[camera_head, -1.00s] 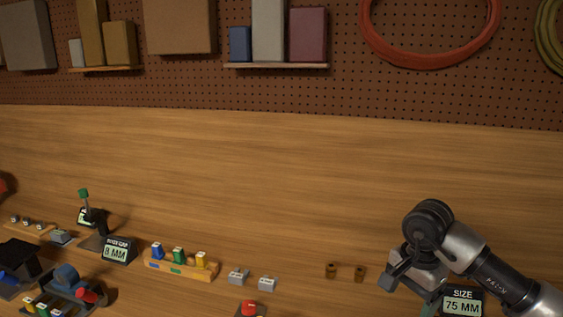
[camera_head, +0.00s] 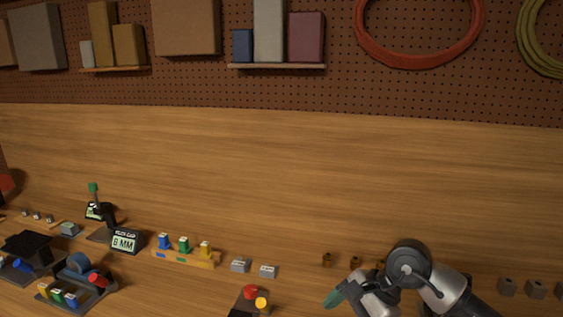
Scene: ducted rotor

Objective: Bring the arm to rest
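My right arm comes in at the bottom right, low over the wooden bench. Its gripper (camera_head: 335,298) points left, with a green tip showing near the bottom edge. The fingers are small and seen at an angle, so I cannot tell whether they are apart or whether anything is between them. My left arm and gripper are not in view.
Small brown pieces (camera_head: 327,260) stand just behind my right gripper. Grey nuts (camera_head: 507,287) lie to its right. Left are grey blocks (camera_head: 240,265), a wooden rack (camera_head: 186,258) with coloured pegs and a display (camera_head: 126,241). The bench's back half is clear.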

